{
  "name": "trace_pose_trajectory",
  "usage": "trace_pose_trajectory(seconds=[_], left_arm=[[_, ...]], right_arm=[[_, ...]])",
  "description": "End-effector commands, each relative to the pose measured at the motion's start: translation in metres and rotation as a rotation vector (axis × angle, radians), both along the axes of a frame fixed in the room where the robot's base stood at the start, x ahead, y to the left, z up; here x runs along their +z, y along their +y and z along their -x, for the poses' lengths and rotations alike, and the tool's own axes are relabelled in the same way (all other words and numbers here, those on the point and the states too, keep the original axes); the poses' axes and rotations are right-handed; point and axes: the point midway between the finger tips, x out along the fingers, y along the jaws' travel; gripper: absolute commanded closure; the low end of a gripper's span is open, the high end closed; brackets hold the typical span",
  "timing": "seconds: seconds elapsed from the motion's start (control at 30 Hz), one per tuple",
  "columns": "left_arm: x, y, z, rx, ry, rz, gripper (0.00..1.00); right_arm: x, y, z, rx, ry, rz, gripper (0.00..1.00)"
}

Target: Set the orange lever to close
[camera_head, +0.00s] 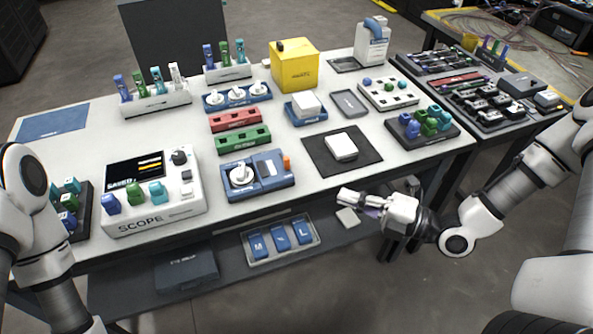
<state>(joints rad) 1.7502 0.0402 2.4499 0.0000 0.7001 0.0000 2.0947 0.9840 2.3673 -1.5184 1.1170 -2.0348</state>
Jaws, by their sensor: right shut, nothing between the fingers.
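The orange lever (286,160) stands upright at the right end of a blue device (266,188) near the front edge of the table. The device also carries a white round dial (241,174). My right gripper (345,197) is shut and empty, in front of the table edge, to the right of and below the lever in the picture. It is apart from the lever. My left arm shows at the left edge, but its gripper is not in view.
A white SCOPE box (155,190) stands left of the blue device. A dark mat (318,160) with a white block (341,146) lies to its right. Green (242,139) and red (235,119) holders sit behind. A shelf with a tray (280,241) lies below the table.

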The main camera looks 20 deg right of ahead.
Motion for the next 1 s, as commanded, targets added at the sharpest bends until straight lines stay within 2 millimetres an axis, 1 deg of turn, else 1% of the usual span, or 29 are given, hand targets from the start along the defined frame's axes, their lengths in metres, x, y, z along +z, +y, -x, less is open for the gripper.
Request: trace_pose_trajectory(seconds=[0.13, 0.27, 0.43, 0.73, 0.83, 0.9, 1.0], left_arm=[[-0.005, 0.000, 0.000, 0.000, 0.000, 0.000, 0.60], [-0.014, 0.000, 0.000, 0.000, 0.000, 0.000, 0.60], [-0.021, 0.000, 0.000, 0.000, 0.000, 0.000, 0.60], [-0.023, 0.000, 0.000, 0.000, 0.000, 0.000, 0.60], [-0.019, 0.000, 0.000, 0.000, 0.000, 0.000, 0.60], [-0.019, 0.000, 0.000, 0.000, 0.000, 0.000, 0.60], [-0.018, 0.000, 0.000, 0.000, 0.000, 0.000, 0.60]], right_arm=[[-0.002, 0.006, -0.005, 0.004, 0.002, 0.001, 1.00], [-0.004, 0.018, -0.015, 0.008, 0.002, 0.004, 1.00], [-0.004, 0.038, -0.033, 0.008, 0.001, 0.006, 1.00], [-0.002, 0.077, -0.069, 0.008, 0.000, 0.006, 1.00], [0.001, 0.075, -0.089, 0.002, -0.002, 0.003, 1.00], [0.000, 0.075, -0.098, 0.001, -0.001, 0.002, 1.00], [0.000, 0.075, -0.106, 0.001, 0.001, 0.001, 1.00]])
